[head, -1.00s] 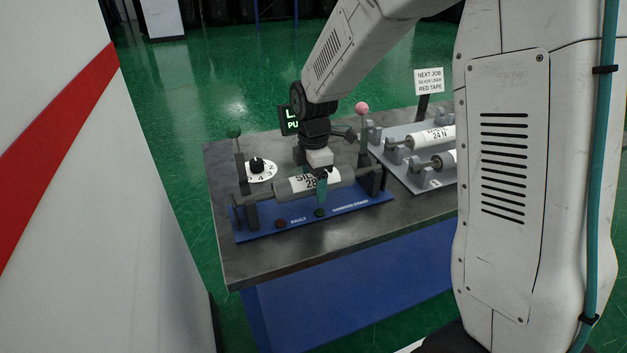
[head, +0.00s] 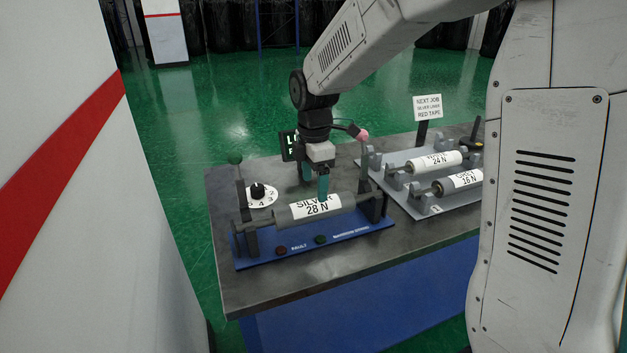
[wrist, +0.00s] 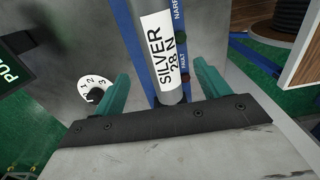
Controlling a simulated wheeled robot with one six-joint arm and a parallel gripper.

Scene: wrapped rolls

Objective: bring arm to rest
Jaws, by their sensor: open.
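My gripper (head: 315,187) is open above the silver roll (head: 317,207), which lies in the blue stand (head: 270,256) on the bench. The roll's white label reads "SILVER 28 N" in the wrist view (wrist: 163,50). There the teal fingers (wrist: 162,92) stand spread on either side of the roll's line, with nothing between their tips.
A grey rack (head: 430,203) with rolls marked 24 N and 16 N stands to the right. A "NEXT JOB" sign (head: 428,107) is behind it. A pink-knobbed lever (head: 364,155) and a dial (head: 260,200) flank my gripper. A white panel (head: 70,250) rises at left.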

